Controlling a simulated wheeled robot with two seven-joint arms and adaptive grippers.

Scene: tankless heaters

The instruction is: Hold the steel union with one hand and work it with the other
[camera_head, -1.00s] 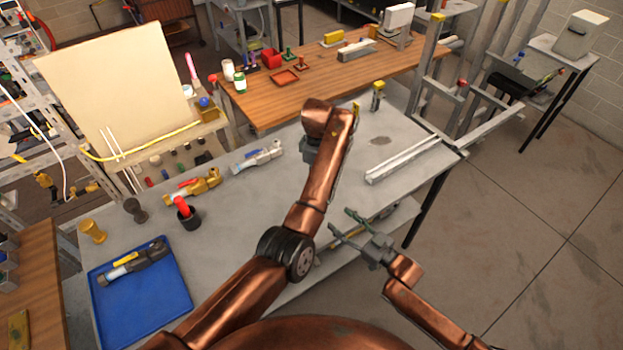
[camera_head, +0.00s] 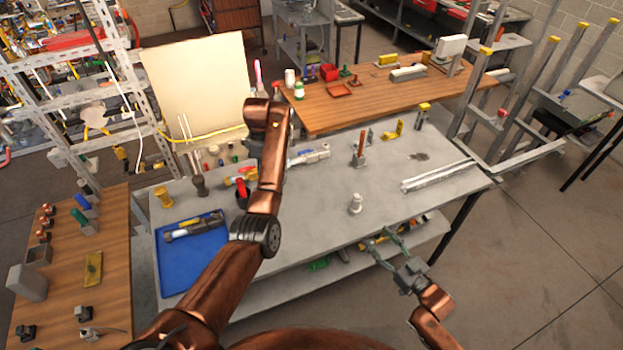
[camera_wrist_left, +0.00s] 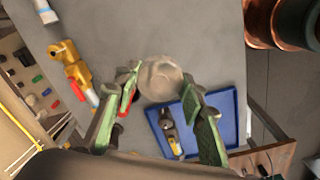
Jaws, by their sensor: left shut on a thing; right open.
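My left gripper (camera_wrist_left: 162,78) is shut on a round, pale grey metallic thing, which I take to be the steel union (camera_wrist_left: 158,72), seen end-on between the fingertips in the left wrist view. In the head view my left arm hides this gripper and its load, over the left half of the grey bench (camera_head: 330,235). My right gripper (camera_head: 376,237) is open and empty at the bench's front edge, well apart from the left one. A small pale fitting (camera_head: 355,204) stands upright on the bench; I cannot tell its kind.
A blue tray (camera_head: 184,274) with a tool lies at the bench's left end. A brass valve (camera_wrist_left: 76,68) lies near the left gripper. A white rail (camera_head: 438,176) lies at the right. The bench's middle right is mostly clear.

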